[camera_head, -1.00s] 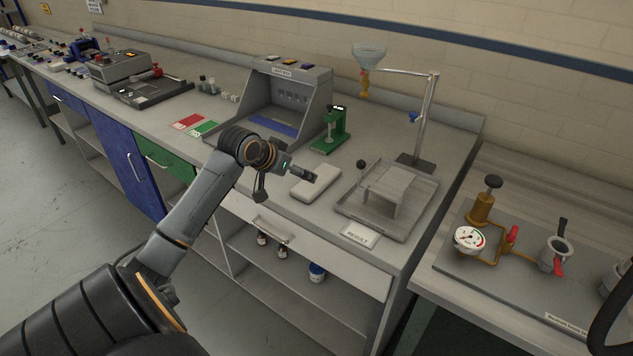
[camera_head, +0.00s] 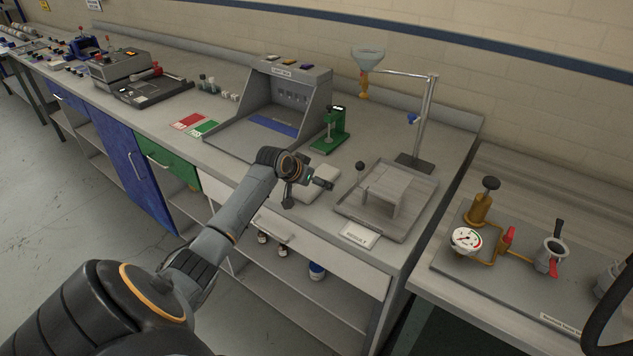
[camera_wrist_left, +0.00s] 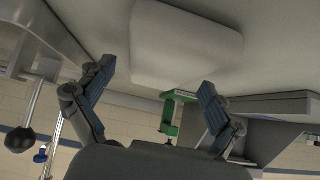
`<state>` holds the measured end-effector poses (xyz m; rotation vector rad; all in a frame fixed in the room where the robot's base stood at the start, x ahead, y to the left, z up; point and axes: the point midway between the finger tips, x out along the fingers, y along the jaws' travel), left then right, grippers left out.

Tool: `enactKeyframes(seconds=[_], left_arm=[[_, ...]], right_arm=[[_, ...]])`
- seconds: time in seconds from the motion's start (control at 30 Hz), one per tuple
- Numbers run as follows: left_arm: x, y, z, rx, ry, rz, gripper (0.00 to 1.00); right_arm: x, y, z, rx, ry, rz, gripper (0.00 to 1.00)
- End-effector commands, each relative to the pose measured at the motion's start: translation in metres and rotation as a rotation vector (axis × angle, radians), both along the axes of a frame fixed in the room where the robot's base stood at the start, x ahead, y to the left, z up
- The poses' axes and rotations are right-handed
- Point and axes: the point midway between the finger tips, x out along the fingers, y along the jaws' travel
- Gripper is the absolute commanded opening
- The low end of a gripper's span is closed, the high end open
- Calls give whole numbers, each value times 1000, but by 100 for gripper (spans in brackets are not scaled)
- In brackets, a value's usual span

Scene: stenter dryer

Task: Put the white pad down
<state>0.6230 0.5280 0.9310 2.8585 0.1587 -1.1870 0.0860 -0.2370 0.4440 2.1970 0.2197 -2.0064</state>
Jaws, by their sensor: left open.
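The white pad (camera_head: 322,180) lies flat on the bench top, left of the metal tray, partly hidden behind my left gripper in the head view. In the left wrist view the pad (camera_wrist_left: 185,45) is seen beyond the two spread fingers of the gripper (camera_wrist_left: 152,90). The fingers are open with nothing between them, and the pad looks apart from them. My right gripper is in neither view.
A metal tray (camera_head: 345,209) with a grey stand (camera_head: 385,187) is close on the right. A green device (camera_head: 330,130) stands behind the pad, and a funnel stand (camera_head: 427,115) at the back. A label plate (camera_head: 359,235) is near the front edge. Free bench lies left of the pad.

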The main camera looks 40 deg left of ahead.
Motion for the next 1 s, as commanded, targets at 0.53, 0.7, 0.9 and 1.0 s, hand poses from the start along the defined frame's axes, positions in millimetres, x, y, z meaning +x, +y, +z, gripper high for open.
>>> enactKeyframes(seconds=[0.53, 0.7, 0.9, 1.0], left_arm=[[0, 0, 0, 0, 0, 0, 40], [0, 0, 0, 0, 0, 0, 40], [0, 1, 9, 2, -3, -1, 40], [1, 1, 21, 4, -5, -1, 40]], right_arm=[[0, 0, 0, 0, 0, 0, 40], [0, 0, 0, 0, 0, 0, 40], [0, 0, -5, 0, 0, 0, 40], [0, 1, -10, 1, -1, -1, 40]])
